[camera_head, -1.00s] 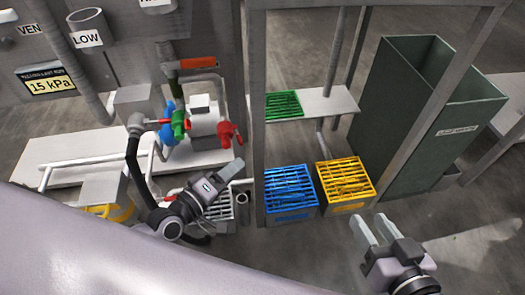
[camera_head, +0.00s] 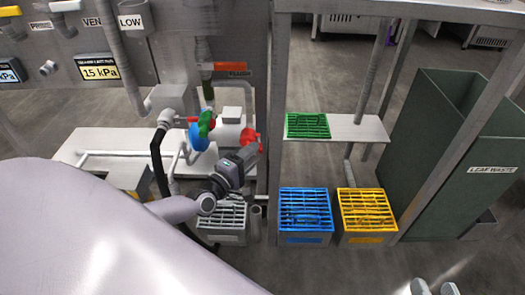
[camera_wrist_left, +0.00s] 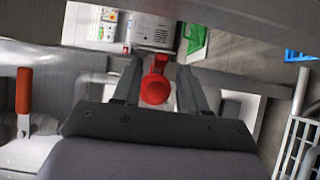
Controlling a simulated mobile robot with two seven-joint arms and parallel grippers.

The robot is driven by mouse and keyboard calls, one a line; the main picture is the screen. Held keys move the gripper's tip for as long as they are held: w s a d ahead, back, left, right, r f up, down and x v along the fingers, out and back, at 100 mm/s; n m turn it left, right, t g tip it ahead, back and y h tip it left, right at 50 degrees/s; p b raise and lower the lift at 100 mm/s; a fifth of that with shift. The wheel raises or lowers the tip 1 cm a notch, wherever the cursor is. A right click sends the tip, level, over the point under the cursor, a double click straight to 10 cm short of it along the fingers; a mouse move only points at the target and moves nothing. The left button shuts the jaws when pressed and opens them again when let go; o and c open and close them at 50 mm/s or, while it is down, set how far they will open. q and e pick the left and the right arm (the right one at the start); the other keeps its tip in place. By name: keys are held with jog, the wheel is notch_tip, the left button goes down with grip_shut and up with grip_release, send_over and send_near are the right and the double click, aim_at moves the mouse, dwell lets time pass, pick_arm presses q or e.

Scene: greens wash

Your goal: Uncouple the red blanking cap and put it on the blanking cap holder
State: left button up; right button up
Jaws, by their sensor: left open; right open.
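The red blanking cap (camera_head: 250,139) is on the right end of the white pump body (camera_head: 229,128), seemingly still coupled there. In the left wrist view the red cap (camera_wrist_left: 155,86) sits between the two fingers of my left gripper (camera_wrist_left: 157,82). The fingers stand apart with gaps at its sides. In the head view my left gripper (camera_head: 251,152) is open just below the cap. My right gripper (camera_head: 434,287) shows only its fingertips at the bottom edge, apart and empty. I cannot pick out the blanking cap holder for certain.
Beside the cap are a blue part (camera_head: 197,138), a green part (camera_head: 206,124) and a red-handled valve (camera_head: 232,69). A blue crate (camera_head: 305,238) and a yellow crate (camera_head: 365,239) stand on the floor. A steel post (camera_head: 274,110) rises right of the pump.

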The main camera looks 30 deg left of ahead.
pick_arm(q)
jog(key=shift+w+d+b, duration=0.2)
jog(key=shift+w+b, duration=0.5)
jog(key=shift+w, duration=1.55)
pick_arm(e)
jog(key=shift+s+d+r+n+t, duration=0.2)
jog(key=shift+d+n+t, duration=0.1)
jog(key=shift+d+t, duration=0.2)
